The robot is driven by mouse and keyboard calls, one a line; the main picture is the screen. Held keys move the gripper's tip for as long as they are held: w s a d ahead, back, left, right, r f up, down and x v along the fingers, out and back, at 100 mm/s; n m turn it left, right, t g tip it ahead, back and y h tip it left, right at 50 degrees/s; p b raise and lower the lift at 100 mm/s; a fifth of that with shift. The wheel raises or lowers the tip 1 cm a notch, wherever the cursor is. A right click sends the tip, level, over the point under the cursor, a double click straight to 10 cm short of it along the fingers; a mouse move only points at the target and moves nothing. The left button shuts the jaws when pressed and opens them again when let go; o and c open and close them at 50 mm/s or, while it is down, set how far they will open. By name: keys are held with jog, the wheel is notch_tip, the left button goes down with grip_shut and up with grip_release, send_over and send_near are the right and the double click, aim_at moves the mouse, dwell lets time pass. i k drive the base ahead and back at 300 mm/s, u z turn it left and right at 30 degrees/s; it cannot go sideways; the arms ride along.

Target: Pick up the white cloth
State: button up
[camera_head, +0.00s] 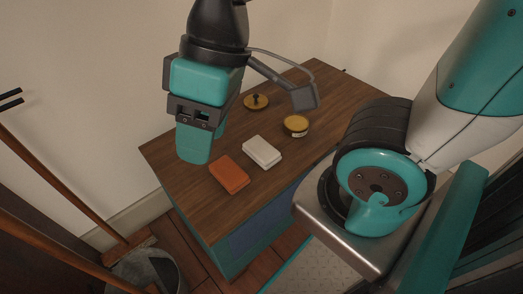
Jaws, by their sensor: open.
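The white cloth (262,152), a small folded block, lies flat on the wooden top of the cabinet (318,82), near the middle. My gripper (203,146) points down over the left part of the top, to the left of the cloth in the picture. It is open with nothing seen in it, and apart from the cloth. The near finger partly hides the far one. How high the fingertips are above the top is hard to tell.
An orange folded cloth (229,175) lies just left of and nearer than the white one. A yellow tin (296,126) and a round brass lid with a dark knob (256,102) stand behind. A grey bin (144,273) is on the floor at lower left.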

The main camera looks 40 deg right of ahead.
aim_at(266, 156)
jog(key=z, duration=1)
jog(key=k, duration=1.05)
jog(key=z, duration=0.6)
jog(key=i, duration=1.4)
jog(key=u, duration=0.95)
